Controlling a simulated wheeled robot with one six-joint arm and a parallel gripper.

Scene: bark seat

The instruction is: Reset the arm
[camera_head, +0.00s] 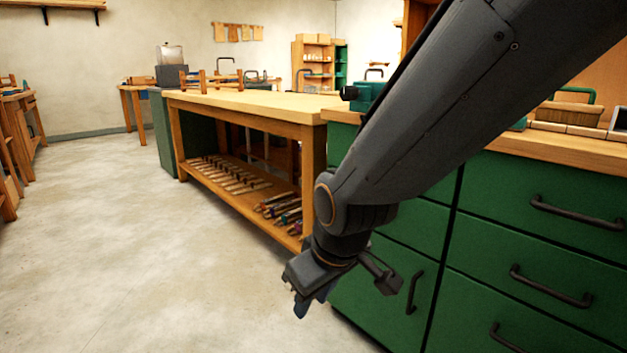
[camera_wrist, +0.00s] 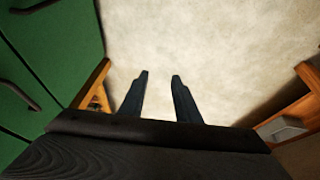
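My gripper (camera_head: 302,302) hangs low at the end of my arm in the head view, in front of the green drawer cabinet (camera_head: 478,219) and over the floor. In the wrist view my gripper (camera_wrist: 160,76) shows two dark fingers apart with bare floor (camera_wrist: 215,40) between and beyond them. Nothing is held between the fingers. My arm comes down from the upper right and hides part of the cabinet and counter.
A wooden workbench (camera_head: 250,108) with a low shelf of clamps and tools (camera_head: 232,178) stands left of my arm. The cabinet's dark handles (camera_head: 578,213) stick out on the right. Open concrete floor lies on the left. Wooden benches (camera_head: 14,140) stand at the far left.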

